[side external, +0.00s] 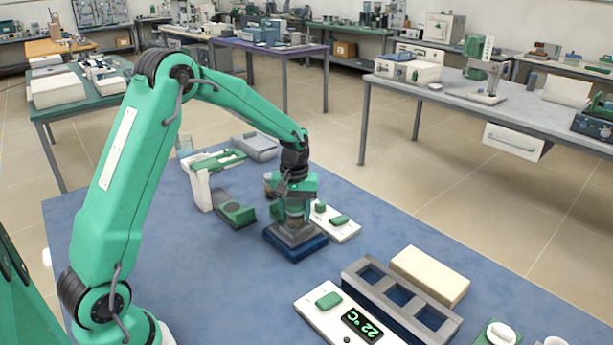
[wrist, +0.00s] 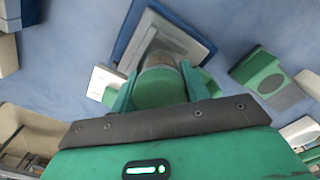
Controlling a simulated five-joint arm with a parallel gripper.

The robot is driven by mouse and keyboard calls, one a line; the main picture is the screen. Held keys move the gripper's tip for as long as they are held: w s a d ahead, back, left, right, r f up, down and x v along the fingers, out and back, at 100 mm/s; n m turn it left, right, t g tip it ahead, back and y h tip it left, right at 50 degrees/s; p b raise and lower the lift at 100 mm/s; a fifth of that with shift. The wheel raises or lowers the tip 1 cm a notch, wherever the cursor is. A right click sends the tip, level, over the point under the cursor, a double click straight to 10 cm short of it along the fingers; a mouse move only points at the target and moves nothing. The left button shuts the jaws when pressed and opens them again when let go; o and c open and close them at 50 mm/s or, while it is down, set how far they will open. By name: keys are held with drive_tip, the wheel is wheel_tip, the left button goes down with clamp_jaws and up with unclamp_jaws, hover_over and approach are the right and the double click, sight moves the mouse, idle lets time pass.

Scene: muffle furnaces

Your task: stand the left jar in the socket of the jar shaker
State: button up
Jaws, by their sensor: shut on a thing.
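My gripper (wrist: 158,88) is shut on a jar with a green lid (wrist: 160,90), with one finger on each side of it. In the side external view my gripper (side external: 294,200) points down over the jar shaker (side external: 296,247), which has a dark blue base and a grey stepped top. The jar (side external: 293,214) is upright, its lower end at the shaker's grey top; I cannot tell whether it sits in the socket or is just above it. The shaker's top also shows beyond the jar in the wrist view (wrist: 180,42). The socket itself is hidden.
A brownish round thing (side external: 269,184) is partly hidden behind my gripper. A white panel with green parts (side external: 338,221) lies close right of the shaker. A green-and-grey device (side external: 235,211) stands left. A block with square wells (side external: 402,292) and a 22 °C display unit stand in front right.

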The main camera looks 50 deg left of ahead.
drive_tip(key=shift+f, duration=0.45)
drive_tip(key=o, duration=1.5)
drive_tip(key=shift+r, duration=0.15)
drive_tip(key=shift+r, duration=3.9)
drive_tip(key=shift+r, duration=0.1)
